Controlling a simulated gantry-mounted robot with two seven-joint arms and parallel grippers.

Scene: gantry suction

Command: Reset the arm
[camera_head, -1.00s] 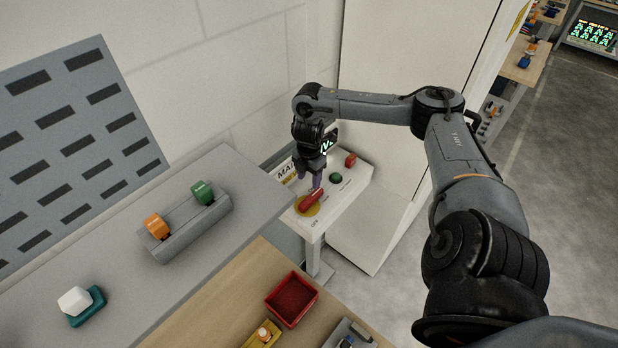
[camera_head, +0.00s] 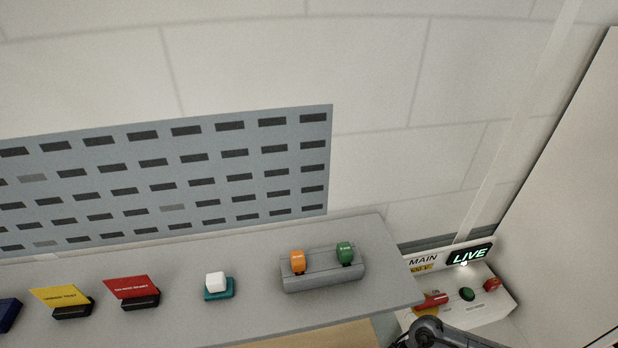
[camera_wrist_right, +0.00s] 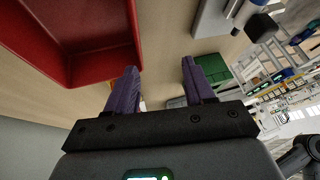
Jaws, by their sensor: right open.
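My right arm (camera_head: 440,335) shows only as a dark link at the bottom right of the head view, in front of the MAIN panel (camera_head: 410,320). Its gripper is outside that view. In the right wrist view my right gripper (camera_wrist_right: 160,68) has its two purple fingers spread apart with nothing between them. The red tray (camera_wrist_right: 105,62) lies beyond the left finger and a green bin (camera_wrist_right: 216,68) beyond the right one. My left gripper is not in view.
The panel has a red handle (camera_head: 432,301), a green button (camera_head: 466,294), a red button (camera_head: 491,285) and a lit LIVE sign (camera_head: 470,254). The grey shelf (camera_head: 260,320) holds orange (camera_head: 297,260) and green (camera_head: 345,252) knobs. A white cabinet (camera_head: 580,200) stands at right.

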